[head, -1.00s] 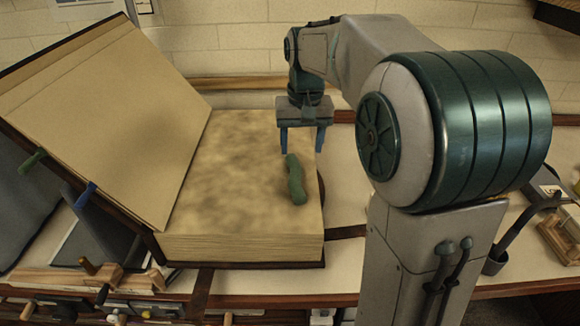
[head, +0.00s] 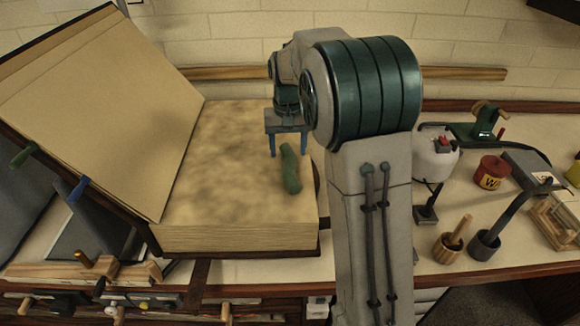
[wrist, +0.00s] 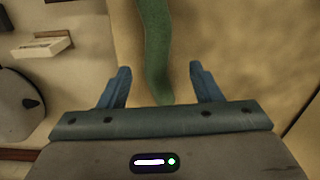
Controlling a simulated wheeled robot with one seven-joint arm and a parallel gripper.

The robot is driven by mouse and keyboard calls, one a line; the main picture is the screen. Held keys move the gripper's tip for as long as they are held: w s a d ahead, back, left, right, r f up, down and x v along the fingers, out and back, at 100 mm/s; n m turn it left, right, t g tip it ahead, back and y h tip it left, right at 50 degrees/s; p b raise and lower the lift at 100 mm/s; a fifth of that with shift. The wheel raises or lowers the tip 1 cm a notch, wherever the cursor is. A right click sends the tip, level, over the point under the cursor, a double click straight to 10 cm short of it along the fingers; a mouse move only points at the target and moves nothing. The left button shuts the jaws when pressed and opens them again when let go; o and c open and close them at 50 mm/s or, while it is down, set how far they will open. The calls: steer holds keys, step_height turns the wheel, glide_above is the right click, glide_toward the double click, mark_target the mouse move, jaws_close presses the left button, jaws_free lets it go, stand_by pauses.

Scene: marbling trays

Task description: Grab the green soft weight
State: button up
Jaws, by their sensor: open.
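The green soft weight (head: 290,168) is a long, slightly bent green roll. It lies on the right part of the open book's page (head: 235,185). My gripper (head: 288,155) is open, with its two blue fingers pointing down at the far end of the weight. In the wrist view the weight (wrist: 155,55) runs up from between the fingertips of my gripper (wrist: 158,80), with its near end between the fingers. I cannot tell the height of the fingertips above the page.
The raised left side of the book (head: 100,110) leans up beside the page. To the right of my arm stand a white container (head: 434,160), a red pot (head: 490,173) and a wooden mortar (head: 450,245). My arm hides part of the bench.

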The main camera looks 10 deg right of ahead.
mark_target(290, 162)
steer(key=f, duration=0.5)
steer(key=shift+s+d+f+p, duration=0.15)
steer(key=shift+s+f+p, duration=0.05)
steer(key=shift+p, duration=0.15)
steer(key=shift+r, duration=0.1)
jaws_close()
